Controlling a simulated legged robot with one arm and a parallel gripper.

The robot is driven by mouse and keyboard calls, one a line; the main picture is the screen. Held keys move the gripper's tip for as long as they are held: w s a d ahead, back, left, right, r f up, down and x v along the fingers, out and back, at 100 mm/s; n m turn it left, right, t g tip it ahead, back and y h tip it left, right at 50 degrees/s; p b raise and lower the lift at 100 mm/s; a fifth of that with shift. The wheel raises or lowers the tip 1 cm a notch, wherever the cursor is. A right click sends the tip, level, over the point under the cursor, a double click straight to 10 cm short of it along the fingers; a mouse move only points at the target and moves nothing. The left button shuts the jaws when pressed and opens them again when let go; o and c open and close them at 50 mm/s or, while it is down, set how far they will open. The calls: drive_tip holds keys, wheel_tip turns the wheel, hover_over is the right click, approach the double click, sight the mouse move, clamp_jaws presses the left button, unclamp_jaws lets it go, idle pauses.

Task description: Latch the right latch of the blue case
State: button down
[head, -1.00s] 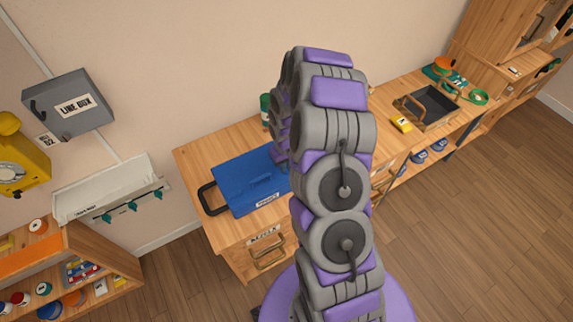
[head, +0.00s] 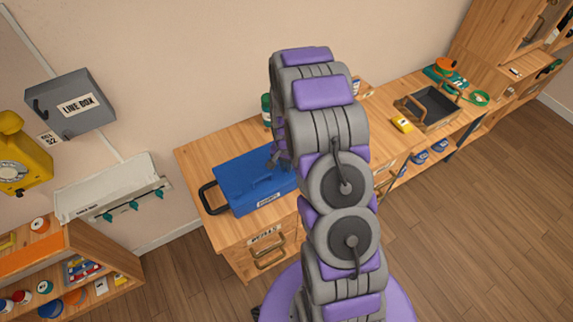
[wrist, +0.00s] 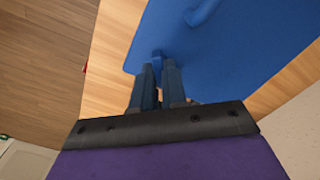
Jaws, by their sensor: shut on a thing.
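The blue case (head: 238,178) lies closed on the wooden counter, with a handle on its lid and a pale label on its front edge. My gripper (head: 280,157) is at the case's right part, partly hidden by my arm. In the wrist view the case (wrist: 225,50) fills the upper right. There my gripper's two dark fingers (wrist: 158,68) are close together at the case's edge, shut on a small blue latch (wrist: 157,55). The fingers cover most of the latch, so I cannot tell whether it is fastened.
A black loop handle (head: 208,197) sticks out left of the case. A green bottle (head: 266,108) stands behind it. A dark open tray (head: 430,105) and a yellow item (head: 402,124) lie further right. A grey wall box (head: 70,103) hangs at left.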

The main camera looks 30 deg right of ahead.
drive_tip(key=m+p, duration=0.1)
drive_tip(key=m, duration=0.3)
drive_tip(key=shift+m+p, duration=0.4)
drive_tip(key=shift+m, duration=1.4)
drive_tip(key=c, duration=1.2)
unclamp_jaws()
drive_tip(key=shift+o, duration=0.2)
drive_tip(key=shift+r, duration=0.1)
wheel_tip(320, 180, up, 17)
drive_tip(key=shift+p, duration=0.45)
